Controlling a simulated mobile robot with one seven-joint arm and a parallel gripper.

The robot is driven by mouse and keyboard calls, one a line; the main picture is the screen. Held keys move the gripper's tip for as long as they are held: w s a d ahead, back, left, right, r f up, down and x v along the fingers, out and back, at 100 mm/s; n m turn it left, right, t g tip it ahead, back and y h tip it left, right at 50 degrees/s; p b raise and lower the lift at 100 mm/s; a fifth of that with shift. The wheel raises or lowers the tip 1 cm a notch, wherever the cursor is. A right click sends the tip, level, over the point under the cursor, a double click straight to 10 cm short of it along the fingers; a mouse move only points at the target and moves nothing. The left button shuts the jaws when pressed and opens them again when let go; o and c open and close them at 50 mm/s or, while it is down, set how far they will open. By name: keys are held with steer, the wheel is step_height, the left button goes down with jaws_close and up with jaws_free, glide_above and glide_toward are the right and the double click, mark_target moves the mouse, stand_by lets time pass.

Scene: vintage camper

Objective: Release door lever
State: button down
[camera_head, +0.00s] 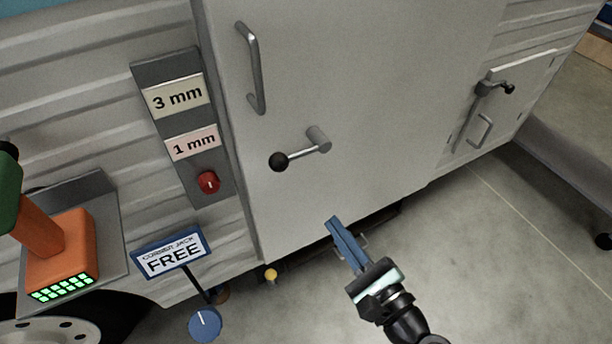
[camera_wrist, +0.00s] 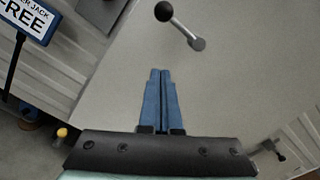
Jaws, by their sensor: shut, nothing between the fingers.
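The door lever (camera_head: 300,153) sticks out from the large pale door (camera_head: 370,90), with a grey pivot at its right and a black ball knob at its left end. In the wrist view the lever (camera_wrist: 186,30) shows near the top centre, beyond my fingertips. My gripper (camera_head: 333,222) has blue fingers, shut with nothing between them, and is below and to the right of the lever, apart from it. The fingers also show in the wrist view (camera_wrist: 160,75), pointing toward the door.
A vertical handle (camera_head: 252,68) is above the lever. A gauge panel (camera_head: 183,130) reading "3 mm" and "1 mm" with a red knob is left of the door. A "CORNER JACK FREE" sign (camera_head: 172,254) and an orange tool (camera_head: 60,250) stand lower left. A smaller hatch (camera_head: 500,105) is at right.

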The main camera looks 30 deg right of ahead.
steer(key=w+a+r, duration=0.3)
steer(key=w, duration=0.7)
steer(key=shift+w+r, duration=0.25)
steer(key=shift+r, duration=0.15)
steer(key=shift+r, duration=0.1)
steer(key=shift+r+m+p, duration=0.15)
steer(key=shift+m+p, duration=0.15)
steer(key=shift+p, duration=0.1)
